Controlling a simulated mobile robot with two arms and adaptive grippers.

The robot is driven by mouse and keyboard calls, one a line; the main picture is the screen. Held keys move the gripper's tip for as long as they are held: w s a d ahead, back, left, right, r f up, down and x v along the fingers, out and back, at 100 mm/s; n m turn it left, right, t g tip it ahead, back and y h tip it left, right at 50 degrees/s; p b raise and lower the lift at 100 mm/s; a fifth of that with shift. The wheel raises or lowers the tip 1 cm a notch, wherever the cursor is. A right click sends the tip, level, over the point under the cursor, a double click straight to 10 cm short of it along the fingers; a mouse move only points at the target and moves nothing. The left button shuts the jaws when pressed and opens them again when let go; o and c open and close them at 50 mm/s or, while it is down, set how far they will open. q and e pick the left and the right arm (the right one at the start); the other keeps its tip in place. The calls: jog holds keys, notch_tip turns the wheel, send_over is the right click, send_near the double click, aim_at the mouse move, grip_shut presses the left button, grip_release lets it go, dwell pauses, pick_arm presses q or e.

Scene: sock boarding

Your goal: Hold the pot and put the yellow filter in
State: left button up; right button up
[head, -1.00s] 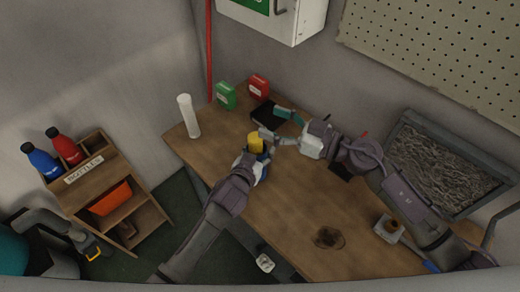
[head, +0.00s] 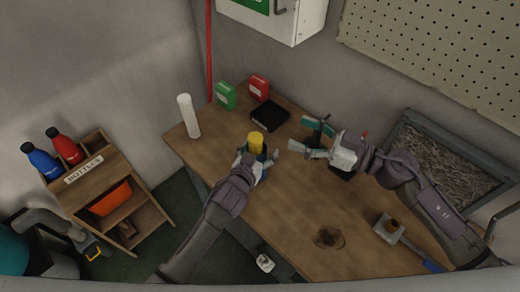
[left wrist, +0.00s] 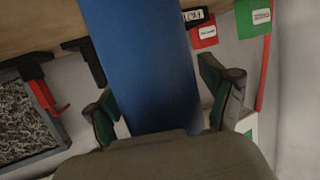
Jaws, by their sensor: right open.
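The blue pot (head: 262,154) stands at the left part of the table, and its blue side (left wrist: 145,70) fills the middle of the left wrist view. The yellow filter (head: 256,138) shows at the top of the pot; how deep it sits cannot be told. My left gripper (head: 262,157) has a finger on either side of the pot, and in the left wrist view its fingers (left wrist: 160,98) are close against the blue side, so it appears shut on the pot. My right gripper (head: 312,140) is open and empty, right of the pot and apart from it.
A green box (head: 226,96), a red box (head: 259,88) and a black tray (head: 269,115) are at the back. A white cylinder (head: 189,116) stands at the left edge. A grey tray of shavings (head: 440,155) is at the right. The table's front middle is mostly clear, with a dark stain (head: 328,238).

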pick_arm(q)
jog(key=v, duration=1.2)
jog(key=shift+s+d, duration=0.1)
